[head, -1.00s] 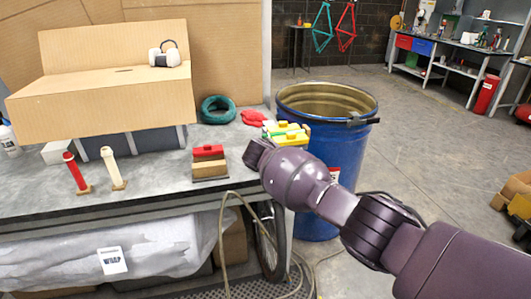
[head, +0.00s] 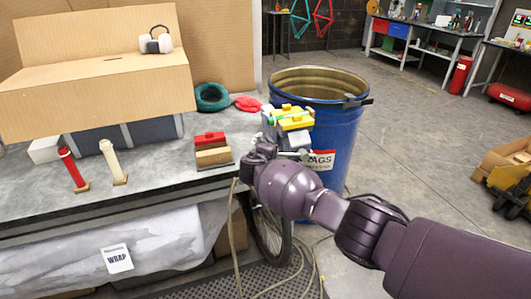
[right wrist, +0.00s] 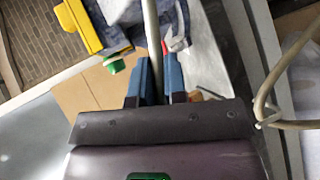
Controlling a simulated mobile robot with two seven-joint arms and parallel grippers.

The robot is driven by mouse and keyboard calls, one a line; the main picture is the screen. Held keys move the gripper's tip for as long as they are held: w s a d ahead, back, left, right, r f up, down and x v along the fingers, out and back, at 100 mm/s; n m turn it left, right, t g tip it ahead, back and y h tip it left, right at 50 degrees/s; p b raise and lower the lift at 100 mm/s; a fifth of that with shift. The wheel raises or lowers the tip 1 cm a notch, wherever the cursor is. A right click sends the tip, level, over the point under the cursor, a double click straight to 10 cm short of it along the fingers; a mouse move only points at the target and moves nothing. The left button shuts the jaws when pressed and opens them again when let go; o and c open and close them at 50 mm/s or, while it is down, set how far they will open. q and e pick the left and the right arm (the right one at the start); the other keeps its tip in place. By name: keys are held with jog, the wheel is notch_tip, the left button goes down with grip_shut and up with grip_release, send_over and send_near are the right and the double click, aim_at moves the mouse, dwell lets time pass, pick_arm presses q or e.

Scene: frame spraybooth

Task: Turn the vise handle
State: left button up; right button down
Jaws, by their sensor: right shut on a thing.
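A yellow part of the vise (right wrist: 80,26) and a green knob (right wrist: 115,65) show to the left. My left gripper is not in view.
A blue rag drum (head: 340,135) stands right behind the vise. A red-topped block (head: 210,145), a red handle (head: 73,168) and a cream handle (head: 112,162) are on the bench (head: 150,190). A hose (head: 236,225) hangs by the bench's end.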

pick_arm(q)
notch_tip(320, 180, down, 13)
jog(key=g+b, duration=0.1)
jog(key=b, duration=1.2)
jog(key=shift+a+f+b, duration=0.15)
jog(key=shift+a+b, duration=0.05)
jog(key=shift+b, duration=0.2)
pick_arm(e)
jog(key=d+f+n+t+h, duration=0.2)
jog(key=d+f+n+t, duration=0.2)
jog(key=f+n+t, duration=0.5)
notch_tip(320, 180, down, 6)
jog(key=n, duration=0.2)
jog(key=shift+w+d+n, duration=0.2)
jog(key=shift+w+n, duration=0.2)
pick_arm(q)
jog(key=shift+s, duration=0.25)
pick_arm(e)
jog(key=shift+r+t, duration=0.2)
jog(key=shift+t, duration=0.1)
jog(key=c, duration=1.6)
grip_release()
jog(key=o, duration=0.4)
jog(key=shift+d+r, duration=0.1)
jog(key=shift+r, duration=0.2)
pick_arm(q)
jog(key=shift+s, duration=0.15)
pick_arm(e)
jog(key=shift+o, duration=0.2)
